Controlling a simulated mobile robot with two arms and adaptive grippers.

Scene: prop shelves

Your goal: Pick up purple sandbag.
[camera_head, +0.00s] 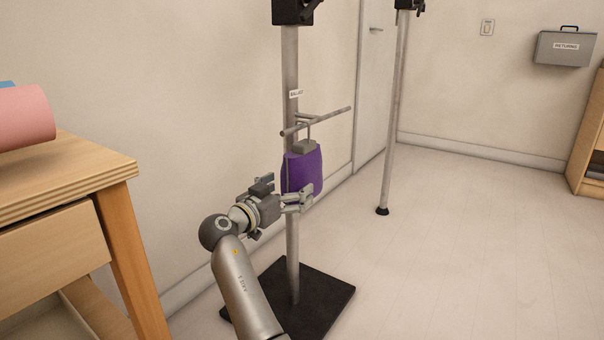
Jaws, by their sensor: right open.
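The purple sandbag (306,168) hangs from a grey horizontal bar (325,118) on a metal stand, below a small label on the pole. A grey piece (304,146) tops the bag. My right gripper (303,195) is open at the bag's lower part, in front of the stand's pole. Its fingers overlap the bag's lower edge in the picture; I cannot tell whether they touch it. My left gripper is not in view.
The stand has a flat black base (323,293) on the floor. A wooden table (70,180) with a pink roll (22,118) stands at left. Another pole (394,110) stands behind at right. A grey returns box (565,48) is on the wall. The floor at right is clear.

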